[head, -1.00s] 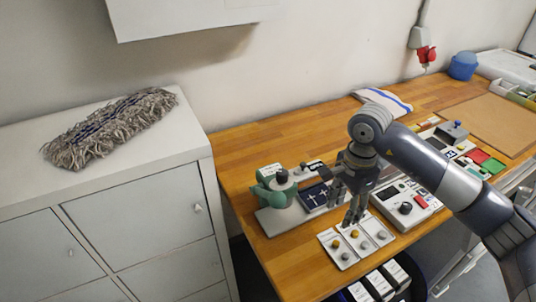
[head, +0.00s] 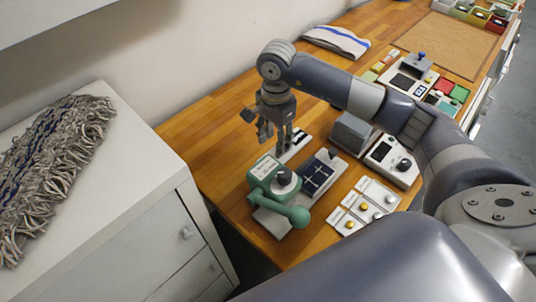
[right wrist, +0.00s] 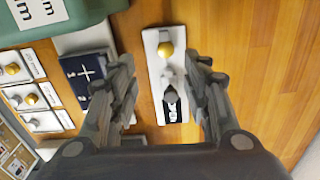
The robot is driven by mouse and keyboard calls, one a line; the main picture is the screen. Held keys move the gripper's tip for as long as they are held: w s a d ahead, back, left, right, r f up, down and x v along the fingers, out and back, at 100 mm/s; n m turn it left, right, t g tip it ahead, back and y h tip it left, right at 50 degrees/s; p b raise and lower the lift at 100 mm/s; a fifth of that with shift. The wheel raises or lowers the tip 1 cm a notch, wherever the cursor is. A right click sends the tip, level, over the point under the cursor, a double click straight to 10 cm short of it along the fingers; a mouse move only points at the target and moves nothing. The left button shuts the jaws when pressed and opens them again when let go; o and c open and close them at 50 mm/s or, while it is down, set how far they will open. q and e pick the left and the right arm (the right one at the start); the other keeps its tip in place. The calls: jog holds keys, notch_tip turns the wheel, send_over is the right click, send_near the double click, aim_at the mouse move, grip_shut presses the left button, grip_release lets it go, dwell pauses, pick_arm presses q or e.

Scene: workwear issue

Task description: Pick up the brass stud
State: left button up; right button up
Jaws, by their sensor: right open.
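My right gripper (head: 276,142) is open and empty over the table, behind the green press. In the right wrist view its two fingers (right wrist: 166,95) stand on either side of a narrow white strip. A brass stud (right wrist: 166,50) sits at the strip's far end, ahead of the fingertips. Silver-grey pieces (right wrist: 170,96) lie on the strip nearer the gripper. In the head view the strip (head: 296,147) is partly hidden by the fingers. Other brass studs (head: 363,207) sit on white cards (head: 380,190) to the right. My left gripper is out of view.
The green press (head: 272,178) and a dark-blue pad with a white cross (head: 318,174) stand beside the strip. Grey and white devices (head: 390,160) stand to the right. A folded towel (head: 337,41) lies behind. Bare wood lies left of my gripper.

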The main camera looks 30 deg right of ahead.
jog(key=shift+f, duration=0.55)
jog(key=shift+w+f, duration=0.1)
jog(key=shift+f, duration=0.2)
jog(key=f+p, duration=0.1)
jog(key=f, duration=0.1)
jog(key=a+f+p, duration=0.1)
jog(key=f+p, duration=0.1)
jog(key=shift+w+f, duration=0.2)
jog(key=shift+f, duration=0.35)
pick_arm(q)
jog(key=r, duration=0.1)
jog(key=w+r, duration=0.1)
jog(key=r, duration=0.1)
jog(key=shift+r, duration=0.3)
pick_arm(e)
jog(key=shift+f, duration=0.15)
jog(key=shift+c, duration=0.5)
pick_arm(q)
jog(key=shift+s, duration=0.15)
pick_arm(e)
jog(key=shift+d, duration=0.1)
jog(key=c, duration=0.9)
jog(key=shift+o, duration=0.2)
jog(key=shift+w, duration=0.1)
